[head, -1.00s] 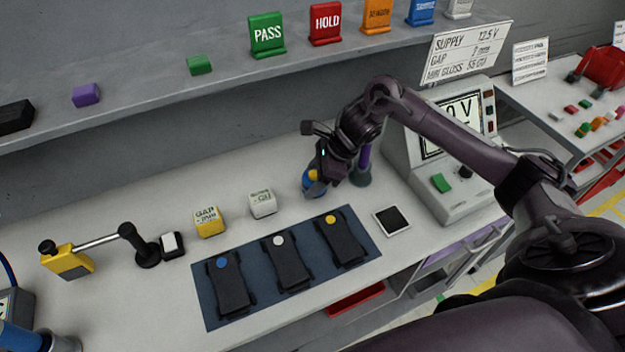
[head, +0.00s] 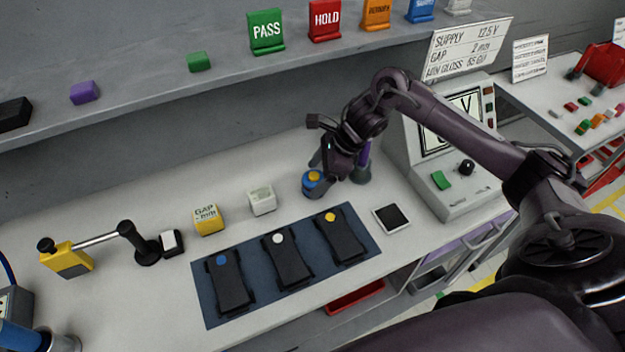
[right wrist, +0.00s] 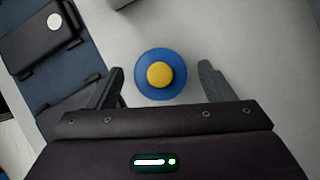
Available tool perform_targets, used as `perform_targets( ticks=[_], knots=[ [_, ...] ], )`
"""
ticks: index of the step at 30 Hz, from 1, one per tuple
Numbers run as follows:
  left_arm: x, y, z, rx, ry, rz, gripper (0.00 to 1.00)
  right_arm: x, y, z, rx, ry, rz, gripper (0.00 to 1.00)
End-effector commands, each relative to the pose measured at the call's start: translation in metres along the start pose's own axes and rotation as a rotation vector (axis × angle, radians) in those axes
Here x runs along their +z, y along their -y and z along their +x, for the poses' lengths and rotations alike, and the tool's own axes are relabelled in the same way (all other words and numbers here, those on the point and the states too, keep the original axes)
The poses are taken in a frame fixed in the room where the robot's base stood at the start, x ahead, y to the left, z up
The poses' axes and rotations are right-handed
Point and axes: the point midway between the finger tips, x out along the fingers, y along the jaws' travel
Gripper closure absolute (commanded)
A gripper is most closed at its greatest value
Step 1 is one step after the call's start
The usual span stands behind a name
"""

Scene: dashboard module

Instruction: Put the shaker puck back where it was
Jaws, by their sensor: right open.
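The shaker puck (head: 312,184) is a round blue puck with a yellow top. It stands upright on the white bench, behind the dark blue mat. In the right wrist view the puck (right wrist: 160,74) sits between and a little beyond the two fingertips, with a gap on each side. My right gripper (head: 334,166) is open and empty, just above and to the right of the puck. Its two dark fingers also show in the right wrist view (right wrist: 162,80). My left gripper is not in view.
The dark blue mat (head: 208,302) bears three black modules with blue, white and yellow dots. A white block (head: 262,201) and a yellow gap block (head: 208,220) stand left of the puck. A purple post (head: 363,160) stands close right, near the tester (head: 450,200). A dark square pad (head: 391,219) lies in front.

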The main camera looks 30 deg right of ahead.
Motion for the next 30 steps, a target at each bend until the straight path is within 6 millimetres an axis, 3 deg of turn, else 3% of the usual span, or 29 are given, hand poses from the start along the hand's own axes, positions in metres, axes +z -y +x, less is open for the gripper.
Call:
perform_targets(
  ticks=[9, 12, 18, 30],
  knots=[
    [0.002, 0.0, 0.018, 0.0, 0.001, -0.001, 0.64, -0.001, 0.001, -0.067, -0.005, -0.001, -0.001, 0.25],
    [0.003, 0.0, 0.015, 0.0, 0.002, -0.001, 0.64, 0.0, 0.001, -0.083, -0.005, -0.002, -0.001, 0.25],
    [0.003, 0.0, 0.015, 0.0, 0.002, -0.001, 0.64, 0.0, 0.0, -0.094, -0.002, -0.001, 0.0, 0.25],
    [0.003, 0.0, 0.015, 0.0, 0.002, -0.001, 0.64, 0.0, 0.0, -0.094, -0.001, 0.0, 0.0, 0.25]
  ],
)
